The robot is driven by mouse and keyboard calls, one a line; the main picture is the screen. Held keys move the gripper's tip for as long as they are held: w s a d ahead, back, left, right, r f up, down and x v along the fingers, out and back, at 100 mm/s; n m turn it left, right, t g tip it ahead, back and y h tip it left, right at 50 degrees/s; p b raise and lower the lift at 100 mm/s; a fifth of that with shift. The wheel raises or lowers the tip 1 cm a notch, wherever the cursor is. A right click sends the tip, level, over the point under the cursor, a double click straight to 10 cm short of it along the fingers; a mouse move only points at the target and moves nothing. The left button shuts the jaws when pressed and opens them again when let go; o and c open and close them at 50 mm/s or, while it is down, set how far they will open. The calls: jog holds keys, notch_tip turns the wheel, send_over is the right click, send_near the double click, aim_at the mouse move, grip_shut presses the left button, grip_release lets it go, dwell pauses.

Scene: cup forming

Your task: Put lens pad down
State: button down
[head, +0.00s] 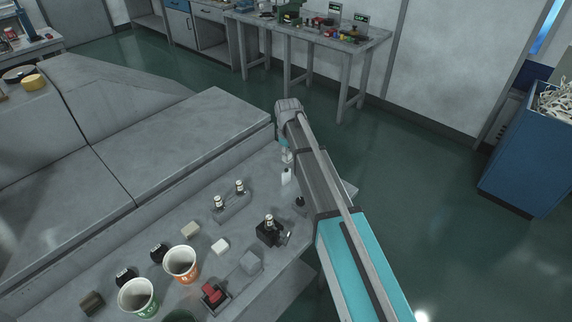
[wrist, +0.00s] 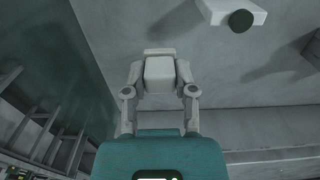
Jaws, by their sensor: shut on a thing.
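My gripper (wrist: 159,66) is shut on a pale grey block, which I take to be the lens pad (wrist: 159,77). The block sits between the two fingers in the wrist view. A grey surface lies beyond it; I cannot tell whether the block touches that surface. In the head view my gripper (head: 287,153) shows only in part at the far end of the grey worktable (head: 165,212), beside my arm. The held block cannot be made out there.
A vial rack (head: 232,210), a black holder (head: 270,236), a grey cube (head: 251,262) and two cups (head: 138,299) stand nearer.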

aim_at(287, 167)
dwell(0.3)
jog(key=shift+w+a+f+b, duration=0.15)
jog(key=shift+w+f+b, duration=0.3)
jog(key=shift+f+b, duration=0.25)
jog(key=shift+s+f+b, duration=0.1)
jog(key=shift+f+b, duration=1.15)
jog(key=shift+f, duration=0.1)
jog(key=shift+f, duration=0.15)
jog(key=shift+c, duration=2.1)
grip_release()
jog(key=shift+r, duration=0.2)
notch_tip(287, 167, up, 12)
jog(key=p, duration=1.2)
